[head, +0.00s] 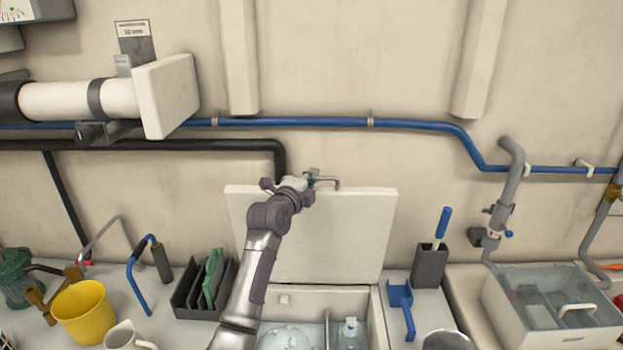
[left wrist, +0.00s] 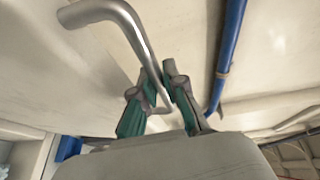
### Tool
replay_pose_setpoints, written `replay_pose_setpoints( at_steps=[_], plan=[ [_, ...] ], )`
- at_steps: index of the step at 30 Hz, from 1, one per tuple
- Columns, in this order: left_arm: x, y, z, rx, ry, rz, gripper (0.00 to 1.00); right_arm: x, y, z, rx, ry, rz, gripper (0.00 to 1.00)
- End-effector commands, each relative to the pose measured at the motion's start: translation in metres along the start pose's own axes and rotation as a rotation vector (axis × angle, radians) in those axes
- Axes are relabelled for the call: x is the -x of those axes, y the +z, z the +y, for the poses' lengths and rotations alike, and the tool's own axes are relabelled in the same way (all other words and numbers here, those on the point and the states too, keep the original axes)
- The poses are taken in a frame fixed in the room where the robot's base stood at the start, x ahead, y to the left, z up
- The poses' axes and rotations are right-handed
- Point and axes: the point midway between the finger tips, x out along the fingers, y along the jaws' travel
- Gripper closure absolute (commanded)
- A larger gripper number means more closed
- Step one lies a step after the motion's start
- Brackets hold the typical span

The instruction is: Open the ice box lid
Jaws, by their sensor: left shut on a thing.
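The ice box lid (head: 345,235) is a thick white panel. It stands raised, close to upright, behind the ice box opening (head: 328,298). Ice and a clear bottle (head: 350,332) show inside the box. My left gripper (head: 311,181) is at the lid's top edge, shut on the bent metal handle (head: 336,182). My right gripper is not in view.
A blue pipe (head: 420,124) and a black pipe (head: 200,145) run along the wall behind the lid. A yellow bucket (head: 82,312) and a dark rack (head: 195,300) stand left of the box. A blue bracket (head: 403,300) and a clear-lidded bin (head: 555,300) are right.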

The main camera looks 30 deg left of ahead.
Motion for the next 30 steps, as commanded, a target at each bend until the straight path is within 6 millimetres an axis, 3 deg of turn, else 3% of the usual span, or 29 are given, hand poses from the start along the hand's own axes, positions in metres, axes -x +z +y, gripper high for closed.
replay_pose_setpoints(
  at_steps=[5, 15, 26, 27, 30],
  plan=[
    [0.01, -0.003, 0.008, -0.015, -0.017, -0.004, 1.0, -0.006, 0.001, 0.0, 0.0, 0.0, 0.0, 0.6],
    [0.071, -0.028, 0.026, -0.071, -0.156, -0.002, 1.0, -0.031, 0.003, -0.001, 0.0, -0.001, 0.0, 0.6],
    [0.076, -0.031, 0.023, -0.074, -0.174, 0.0, 1.0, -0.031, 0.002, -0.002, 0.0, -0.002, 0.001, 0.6],
    [0.076, -0.031, 0.023, -0.074, -0.174, 0.0, 0.86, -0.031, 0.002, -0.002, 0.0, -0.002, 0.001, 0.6],
    [0.076, -0.031, 0.023, -0.074, -0.175, 0.0, 0.78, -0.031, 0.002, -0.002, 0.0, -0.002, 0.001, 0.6]
  ],
)
